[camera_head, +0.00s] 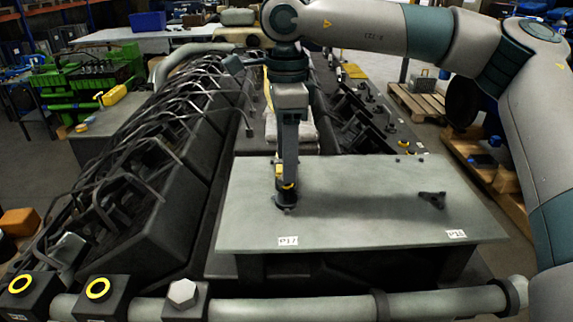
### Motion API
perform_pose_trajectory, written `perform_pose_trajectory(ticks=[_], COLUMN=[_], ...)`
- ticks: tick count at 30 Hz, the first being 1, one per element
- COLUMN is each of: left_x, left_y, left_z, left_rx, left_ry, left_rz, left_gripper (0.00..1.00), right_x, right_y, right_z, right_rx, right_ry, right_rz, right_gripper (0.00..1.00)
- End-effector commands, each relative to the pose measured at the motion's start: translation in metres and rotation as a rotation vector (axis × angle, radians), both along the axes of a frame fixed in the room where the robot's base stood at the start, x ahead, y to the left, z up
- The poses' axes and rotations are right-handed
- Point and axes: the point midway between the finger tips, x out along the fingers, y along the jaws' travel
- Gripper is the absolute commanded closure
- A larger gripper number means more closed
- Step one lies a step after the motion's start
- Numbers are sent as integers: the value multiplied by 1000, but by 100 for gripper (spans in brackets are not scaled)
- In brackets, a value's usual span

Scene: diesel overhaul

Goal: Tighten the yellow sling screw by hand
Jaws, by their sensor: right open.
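My right arm comes in from the right along the top, and my right gripper (286,178) points straight down over the grey plate. It is open, with its fingertips low at a small yellow piece, which looks like the yellow sling screw (285,184), on a dark round foot (285,201) at the plate's left part. The fingers partly hide the yellow piece, and I cannot tell whether they touch it. The grey plate (350,215) lies flat on the engine and carries white labels (288,241) at its front edge. My left gripper is not in view.
A black three-armed piece (432,199) lies on the plate's right part. Black bent pipes (150,135) run along the engine's left side. A thick grey pipe (330,308) with yellow-ringed blocks (98,288) crosses the front. The middle of the plate is clear.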

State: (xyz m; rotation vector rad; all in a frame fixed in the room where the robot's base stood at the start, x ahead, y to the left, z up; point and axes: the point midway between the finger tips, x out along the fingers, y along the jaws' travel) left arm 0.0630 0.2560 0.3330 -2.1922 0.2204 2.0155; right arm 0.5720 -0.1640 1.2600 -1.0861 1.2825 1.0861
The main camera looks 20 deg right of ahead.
Motion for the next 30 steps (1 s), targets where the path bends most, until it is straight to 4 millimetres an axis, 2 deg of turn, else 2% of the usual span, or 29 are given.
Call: perform_pose_trajectory(ticks=[2, 4, 22, 23, 24, 30], left_x=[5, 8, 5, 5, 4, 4], left_y=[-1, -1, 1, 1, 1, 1], left_z=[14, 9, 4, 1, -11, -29], left_rx=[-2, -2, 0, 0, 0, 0], left_ry=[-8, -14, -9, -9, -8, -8], left_rz=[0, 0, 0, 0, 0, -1], left_gripper=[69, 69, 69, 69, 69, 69], right_x=[0, 0, 0, 0, 0, 0], right_y=[-1, 0, 0, 0, 0, 0], right_z=[5, -2, -1, -5, -18, -41], right_rx=[-2, 1, 1, 1, 0, 0], right_ry=[1, 3, 1, 1, 2, 2], right_rz=[81, 162, 850, 875, 867, 864], right_gripper=[47, 47, 47, 47, 47, 47])
